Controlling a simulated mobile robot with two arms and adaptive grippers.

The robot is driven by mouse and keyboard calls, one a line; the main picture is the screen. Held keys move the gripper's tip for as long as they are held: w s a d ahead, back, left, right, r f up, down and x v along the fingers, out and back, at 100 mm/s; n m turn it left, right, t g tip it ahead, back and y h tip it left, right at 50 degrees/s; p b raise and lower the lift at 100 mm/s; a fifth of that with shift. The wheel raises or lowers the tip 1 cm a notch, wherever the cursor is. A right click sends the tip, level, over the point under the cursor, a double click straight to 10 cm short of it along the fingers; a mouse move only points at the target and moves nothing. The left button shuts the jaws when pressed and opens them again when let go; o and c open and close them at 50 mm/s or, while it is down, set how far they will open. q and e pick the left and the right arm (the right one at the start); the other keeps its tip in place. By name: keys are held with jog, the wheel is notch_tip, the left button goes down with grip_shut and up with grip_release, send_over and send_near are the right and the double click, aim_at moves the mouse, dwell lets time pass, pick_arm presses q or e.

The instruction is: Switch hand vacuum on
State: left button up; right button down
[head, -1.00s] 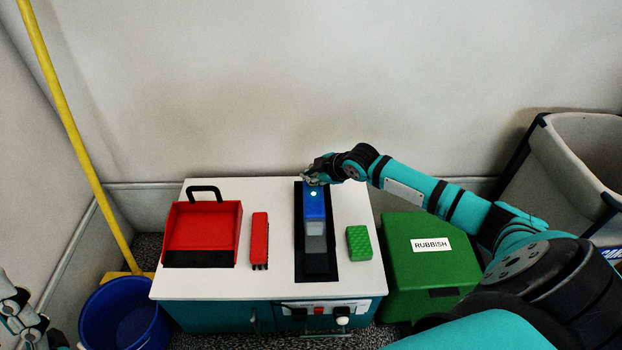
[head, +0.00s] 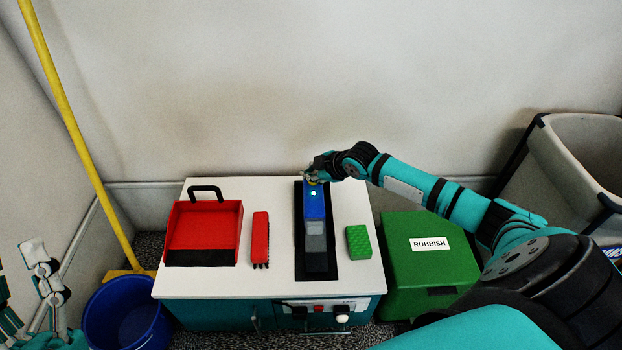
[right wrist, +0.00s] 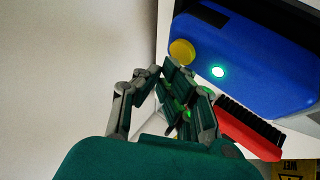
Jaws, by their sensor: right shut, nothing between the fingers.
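The hand vacuum (head: 314,205) is blue with a grey and dark nozzle. It lies on a black mat (head: 329,262) on the white cabinet top, nozzle towards me. The light also glows in the head view. My right gripper (head: 312,176) is shut and empty at the vacuum's back end. Its fingertips (right wrist: 163,72) appear just beside the yellow button; I cannot tell whether they touch. My left gripper (head: 40,270) is partly visible, away from the cabinet.
A red dustpan (head: 204,228), red brush (head: 260,238) and green sponge (head: 358,242) lie on the cabinet top (head: 285,284). A green rubbish box (head: 428,268) stands right of it, a blue bucket (head: 125,318) left. A yellow pole (head: 75,135) leans behind the bucket.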

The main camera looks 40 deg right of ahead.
jog(key=shift+r, duration=0.25)
jog(key=r+p, duration=0.2)
jog(key=shift+p, duration=0.4)
pick_arm(q)
jog(key=w+f+g+y+p, duration=0.1)
jog(key=w+f+g+y, duration=0.4)
jog(key=f+g, duration=0.65)
pick_arm(e)
jog(key=shift+r, duration=0.35)
jog(key=shift+r+p, duration=0.5)
jog(key=shift+p, duration=0.1)
jog(key=shift+r, duration=0.15)
jog(key=shift+r+p, duration=0.65)
jog(key=shift+p, duration=0.25)
pick_arm(q)
jog(key=s+a+f+g, duration=0.2)
jog(key=s+f+g, duration=0.1)
jog(key=f, duration=0.4)
jog(key=s+a+f+g+y, duration=0.1)
jog(key=s+a+f+g, duration=0.1)
jog(key=f, duration=0.5)
jog(key=shift+s+n+g, duration=0.4)
jog(key=shift+s+g, duration=0.45)
jog(key=shift+g, duration=0.2)
pick_arm(e)
jog(key=shift+r, duration=0.1)
